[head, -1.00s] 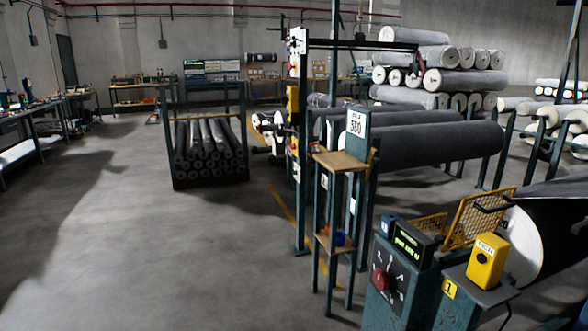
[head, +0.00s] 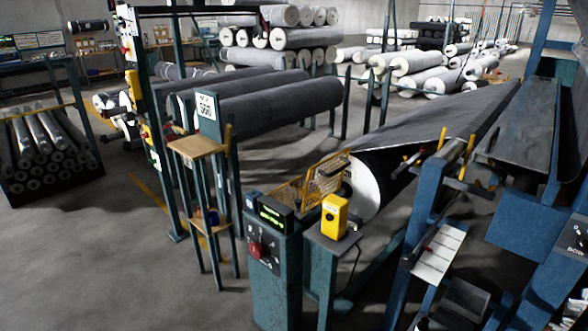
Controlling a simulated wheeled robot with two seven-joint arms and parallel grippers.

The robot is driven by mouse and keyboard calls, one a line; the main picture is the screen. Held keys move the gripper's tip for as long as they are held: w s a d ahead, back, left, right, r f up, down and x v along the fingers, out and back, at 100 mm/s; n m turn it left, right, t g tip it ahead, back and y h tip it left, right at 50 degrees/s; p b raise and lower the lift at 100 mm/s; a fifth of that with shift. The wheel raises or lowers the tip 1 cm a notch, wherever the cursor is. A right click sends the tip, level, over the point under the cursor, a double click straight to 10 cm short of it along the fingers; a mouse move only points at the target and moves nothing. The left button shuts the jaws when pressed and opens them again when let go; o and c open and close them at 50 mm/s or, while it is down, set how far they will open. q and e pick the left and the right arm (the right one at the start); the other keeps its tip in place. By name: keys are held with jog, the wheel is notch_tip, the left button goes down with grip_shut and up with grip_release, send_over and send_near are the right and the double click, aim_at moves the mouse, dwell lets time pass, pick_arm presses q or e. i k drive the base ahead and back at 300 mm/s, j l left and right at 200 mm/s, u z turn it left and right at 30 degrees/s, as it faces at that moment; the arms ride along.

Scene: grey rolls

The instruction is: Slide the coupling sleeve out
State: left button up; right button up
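I cannot make out a coupling sleeve in this view. A large grey roll with a white end face (head: 363,190) lies in a machine at the centre right, its dark sheet (head: 440,120) running up to the right. A yellow mesh guard (head: 325,177) stands at its near end and hides part of that end. Neither of my grippers is in view.
A control post (head: 275,270) with a red knob stands in front, beside a small stand bearing a yellow box (head: 334,216). A narrow wooden-topped stand (head: 197,146) is to its left. Blue machine frames crowd the right. The floor (head: 90,260) at lower left is clear.

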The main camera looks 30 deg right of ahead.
aim_at(298, 201)
jog(key=i+z, duration=0.15)
jog(key=z, duration=0.25)
jog(key=i+j+z, duration=0.1)
jog(key=z, duration=0.25)
jog(key=i+j+z, duration=0.1)
jog(key=z, duration=0.3)
jog(key=i+j+z, duration=0.25)
jog(key=i+j, duration=0.15)
jog(key=j, duration=0.25)
jog(key=i+j+z, duration=0.1)
jog(key=j, duration=0.25)
jog(key=i+j+z, duration=0.15)
jog(key=i+j, duration=0.15)
jog(key=i+j+z, duration=0.1)
jog(key=j, duration=0.35)
jog(key=i+j+z, duration=0.15)
jog(key=j, duration=0.25)
jog(key=i+j, duration=0.1)
jog(key=j, duration=0.2)
jog(key=i+j, duration=0.1)
jog(key=j, duration=0.2)
jog(key=i+j, duration=0.15)
jog(key=j, duration=0.15)
